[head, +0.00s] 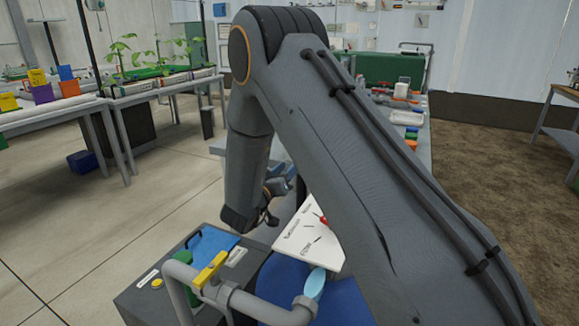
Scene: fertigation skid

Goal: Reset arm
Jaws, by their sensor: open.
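My arm crosses the middle of the head view, bent at a high elbow, with its forearm hanging down. My gripper (268,214) is at the lower end of the forearm, small and partly hidden by my wrist. It is open, and I see nothing held in it. It hangs above and behind the skid's grey box, left of a white panel (312,235) with a red pointer.
Below are a grey pipe (262,306) with a yellow-handled valve (210,270), a blue tray (212,241) and a blue drum (340,305). A plant bench (160,85) stands back left. A long bench behind my arm holds coloured items. Open floor lies left and right.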

